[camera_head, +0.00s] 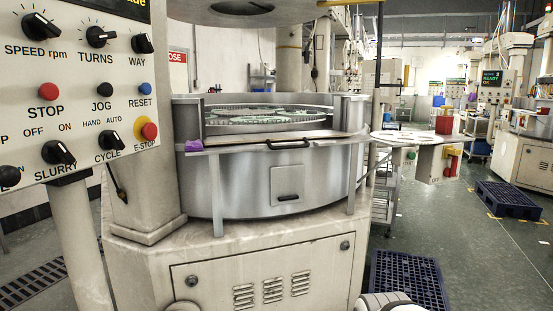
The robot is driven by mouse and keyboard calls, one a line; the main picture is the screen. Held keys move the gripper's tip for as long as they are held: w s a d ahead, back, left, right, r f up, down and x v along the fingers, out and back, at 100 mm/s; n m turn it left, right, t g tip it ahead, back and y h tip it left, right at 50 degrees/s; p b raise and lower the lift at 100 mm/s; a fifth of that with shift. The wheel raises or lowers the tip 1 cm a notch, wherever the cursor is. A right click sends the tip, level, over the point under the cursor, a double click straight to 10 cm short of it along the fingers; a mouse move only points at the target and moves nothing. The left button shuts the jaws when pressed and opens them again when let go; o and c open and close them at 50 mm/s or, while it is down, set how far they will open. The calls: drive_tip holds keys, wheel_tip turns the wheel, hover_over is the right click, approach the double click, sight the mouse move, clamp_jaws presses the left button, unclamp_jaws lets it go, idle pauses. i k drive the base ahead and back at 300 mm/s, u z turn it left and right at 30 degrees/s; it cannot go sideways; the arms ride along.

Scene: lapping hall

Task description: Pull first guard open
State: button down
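The nearest lapping machine has a round grey metal tub (240,185) on a pale base. A front opening or clear panel in its upper wall shows the lapping plate (265,117) with green discs inside; I cannot tell whether a clear guard covers it. A black bar handle (288,143) sits at the front, just under a tan ledge (250,138). A small hatch (287,185) with a dark grip is lower on the tub. My gripper is not in view, and nothing is seen touching the handle.
A control panel (75,95) with knobs and buttons stands close at left. A purple item (193,146) lies at the ledge's left end. A side table (420,137) with a red container (444,122) stands at right. Blue pallets (408,278) (508,199) lie on the floor; the right aisle has free floor.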

sight(304, 135)
drive_tip(key=u, duration=0.4)
drive_tip(key=i, duration=1.5)
drive_tip(key=u, duration=0.45)
drive_tip(key=k, duration=0.8)
drive_tip(key=u, duration=0.1)
drive_tip(key=i, duration=0.9)
drive_tip(key=z, duration=0.05)
